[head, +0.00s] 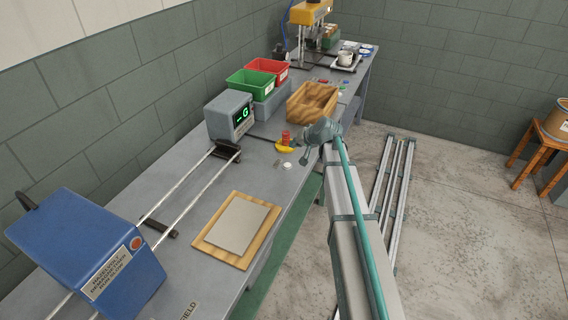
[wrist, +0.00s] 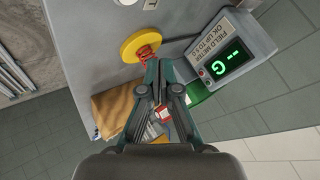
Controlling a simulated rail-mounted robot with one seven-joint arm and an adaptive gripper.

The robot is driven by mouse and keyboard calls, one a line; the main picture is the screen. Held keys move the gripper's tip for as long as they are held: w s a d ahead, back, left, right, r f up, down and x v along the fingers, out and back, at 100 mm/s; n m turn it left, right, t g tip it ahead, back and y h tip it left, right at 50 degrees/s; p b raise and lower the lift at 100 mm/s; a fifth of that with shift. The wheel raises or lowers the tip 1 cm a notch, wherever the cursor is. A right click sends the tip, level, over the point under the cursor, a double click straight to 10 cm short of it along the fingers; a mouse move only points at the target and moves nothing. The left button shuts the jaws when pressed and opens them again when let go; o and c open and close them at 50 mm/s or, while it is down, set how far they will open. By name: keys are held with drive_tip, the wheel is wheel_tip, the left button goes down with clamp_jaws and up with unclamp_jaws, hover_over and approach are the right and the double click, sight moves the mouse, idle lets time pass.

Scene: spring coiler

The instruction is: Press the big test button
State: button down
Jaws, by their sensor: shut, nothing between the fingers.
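A round yellow disc (head: 285,149) lies on the bench with a red coil (head: 285,137) at it. In the wrist view the yellow disc (wrist: 133,44) and the red coil (wrist: 147,52) are just beyond my fingertips. My gripper (wrist: 159,64) is shut and empty; whether it touches the coil is unclear. In the head view my gripper (head: 304,158) is small, right of the disc. I cannot read a test label on the disc. A small red button (head: 135,242) is on the front of the blue demagnetiser box (head: 105,255).
A grey field meter (head: 229,115) with a green display stands behind the disc, and right of it in the wrist view (wrist: 228,55). Green (head: 249,83) and red (head: 267,68) bins and a wooden tray (head: 312,101) stand farther back. Two rails (head: 180,190) run along the bench.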

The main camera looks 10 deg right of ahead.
drive_tip(key=shift+w+a+r, duration=0.1)
drive_tip(key=shift+a+r, duration=0.75)
drive_tip(key=shift+a, duration=0.25)
drive_tip(key=b, duration=0.3)
hover_over(288, 165)
wheel_tip(288, 165, down, 8)
drive_tip(key=shift+d+r, duration=0.1)
drive_tip(key=shift+f+b, duration=0.5)
drive_tip(key=shift+f, duration=0.1)
idle(0.6)
drive_tip(key=shift+f+b, duration=0.35)
drive_tip(key=shift+b, duration=0.05)
